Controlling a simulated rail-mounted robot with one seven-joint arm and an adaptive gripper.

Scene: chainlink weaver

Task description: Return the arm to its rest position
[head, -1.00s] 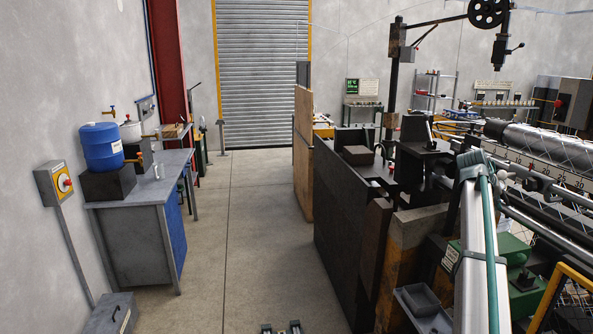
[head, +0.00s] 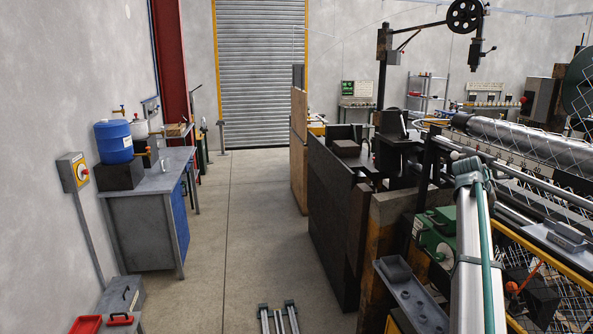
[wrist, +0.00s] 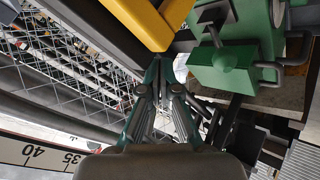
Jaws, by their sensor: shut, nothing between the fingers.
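My gripper (wrist: 164,90) shows in the wrist view, its two teal and grey fingers together with nothing held. A yellow bar (wrist: 145,22) and a green machine housing (wrist: 224,68) lie just beyond the fingertips. I cannot tell whether the fingers touch either. My white and teal arm (head: 470,250) stands at the right of the head view, in front of the weaving machine. My gripper cannot be made out in the head view.
The machine's roller (head: 520,140) and wire mesh (wrist: 80,65) are close to my arm. A grey tray (head: 408,292) stands left of the arm. A blue drum (head: 115,142) stands on the left bench (head: 150,210).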

